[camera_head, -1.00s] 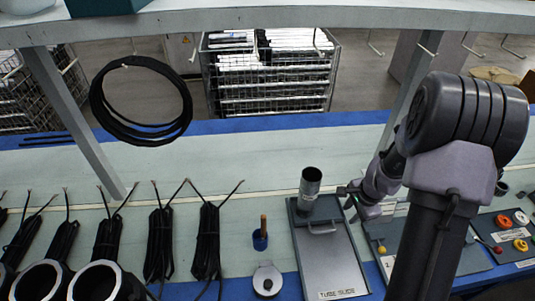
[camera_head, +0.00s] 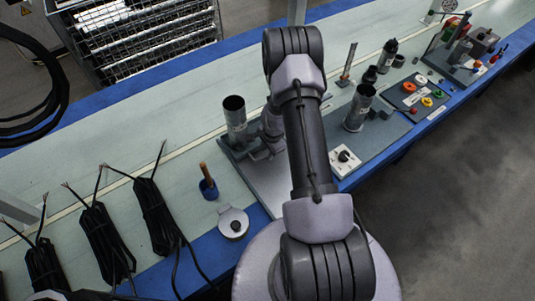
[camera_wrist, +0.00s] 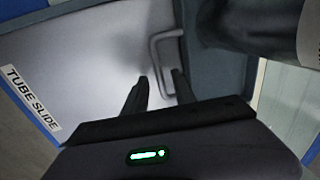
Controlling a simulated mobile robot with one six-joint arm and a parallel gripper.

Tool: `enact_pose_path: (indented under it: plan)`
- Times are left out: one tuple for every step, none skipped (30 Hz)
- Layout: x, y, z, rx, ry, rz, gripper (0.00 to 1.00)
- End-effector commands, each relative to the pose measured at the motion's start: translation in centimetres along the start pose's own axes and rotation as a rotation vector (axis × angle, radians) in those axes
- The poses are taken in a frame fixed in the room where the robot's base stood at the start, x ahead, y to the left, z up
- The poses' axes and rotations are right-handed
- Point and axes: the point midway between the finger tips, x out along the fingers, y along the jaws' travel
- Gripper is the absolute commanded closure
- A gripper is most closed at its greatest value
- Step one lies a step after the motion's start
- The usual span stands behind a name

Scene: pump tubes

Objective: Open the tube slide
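The tube slide (camera_head: 262,185) is a flat grey panel in a dark frame on the bench, partly hidden behind my arm in the head view. In the wrist view, the slide (camera_wrist: 85,55) shows its "TUBE SLIDE" label (camera_wrist: 32,104) at left and a U-shaped metal handle (camera_wrist: 154,58) near the middle. My gripper (camera_wrist: 160,75) is open, with its dark fingers apart on either side of the handle's long bar in the picture. Contact cannot be told. A grey metal tube (camera_head: 236,124) stands upright at the slide's far end.
A blue cup with a brown-handled tool (camera_head: 208,184) and a round lidded piece (camera_head: 233,222) lie left of the slide. A second tube (camera_head: 358,108) and a white knob box (camera_head: 345,161) stand to the right. Black cable bundles (camera_head: 155,216) lie further left.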

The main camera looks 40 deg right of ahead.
Motion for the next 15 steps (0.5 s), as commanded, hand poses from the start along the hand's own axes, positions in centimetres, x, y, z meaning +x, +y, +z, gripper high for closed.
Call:
enact_pose_path:
  plan:
    - [0.32, 0.03, 0.01, 0.0, 0.0, 0.0, 0.67]
    - [0.39, 0.02, 0.01, 0.0, 0.0, 0.0, 0.67]
    - [0.43, 0.0, 0.01, 0.0, 0.0, 0.0, 0.67]
    - [0.43, -0.01, 0.01, 0.0, 0.0, 0.0, 0.67]
    - [0.41, -0.02, 0.01, 0.0, 0.0, 0.0, 0.67]
    - [0.39, -0.02, 0.01, 0.0, 0.0, 0.0, 0.67]
    - [0.37, -0.03, 0.01, 0.0, 0.0, 0.0, 0.67]
    - [0.37, -0.02, 0.01, 0.0, 0.0, 0.0, 0.67]
    - [0.36, -0.02, 0.01, 0.0, 0.0, 0.0, 0.67]
    - [0.36, -0.02, 0.01, 0.0, 0.0, 0.0, 0.73]
    - [0.36, -0.02, 0.02, 0.0, 0.0, 0.0, 0.79]
    - [0.35, -0.02, 0.02, 0.0, 0.0, 0.0, 0.87]
    - [0.35, -0.02, 0.02, 0.0, 0.0, 0.0, 0.93]
    - [0.35, -0.02, 0.02, -0.001, 0.0, 0.0, 0.99]
    - [0.35, -0.02, 0.02, 0.0, 0.0, 0.0, 1.0]
